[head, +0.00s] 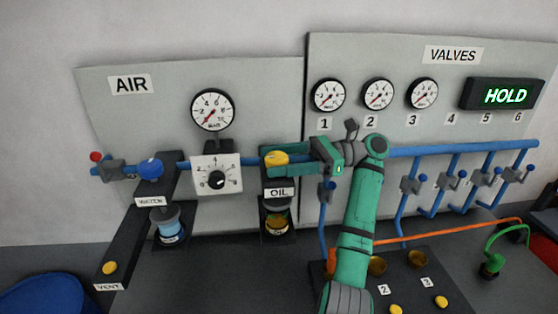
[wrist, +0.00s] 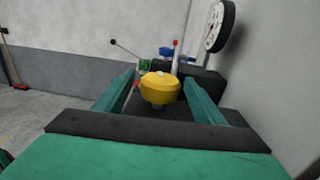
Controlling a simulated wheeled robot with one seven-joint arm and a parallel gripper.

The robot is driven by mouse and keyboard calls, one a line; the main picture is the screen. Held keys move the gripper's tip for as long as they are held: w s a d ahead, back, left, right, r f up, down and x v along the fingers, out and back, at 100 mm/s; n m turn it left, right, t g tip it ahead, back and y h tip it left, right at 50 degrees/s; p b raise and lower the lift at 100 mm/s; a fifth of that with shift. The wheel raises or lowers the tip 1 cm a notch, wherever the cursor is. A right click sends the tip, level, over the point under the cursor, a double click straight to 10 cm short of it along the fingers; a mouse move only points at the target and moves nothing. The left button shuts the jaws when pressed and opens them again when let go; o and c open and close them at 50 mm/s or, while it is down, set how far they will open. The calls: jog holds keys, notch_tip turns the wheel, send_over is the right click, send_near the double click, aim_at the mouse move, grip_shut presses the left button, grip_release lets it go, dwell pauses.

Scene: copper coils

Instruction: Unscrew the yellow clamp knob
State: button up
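The yellow clamp knob (head: 276,158) sits on top of the dark oil unit, above its OIL label. In the wrist view the round yellow knob (wrist: 160,87) stands upright on a short pale stem. My green gripper (head: 268,159) reaches to it from the right, level with the knob. Its two fingers (wrist: 159,78) are spread, one on each side of the knob, near the tips. A narrow gap shows on the left side of the knob; on the right the gap is too small to judge contact.
A white dial box (head: 217,178) and a blue knob on the water unit (head: 151,169) stand to the left along a blue pipe. A bowl with amber contents (head: 276,222) hangs below. The wall panel is close behind. Valves line the pipe at right.

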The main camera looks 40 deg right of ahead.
jog(key=shift+d, duration=0.1)
jog(key=v, duration=1)
jog(key=shift+s+d, duration=0.15)
jog(key=shift+d, duration=0.15)
jog(key=shift+f, duration=0.1)
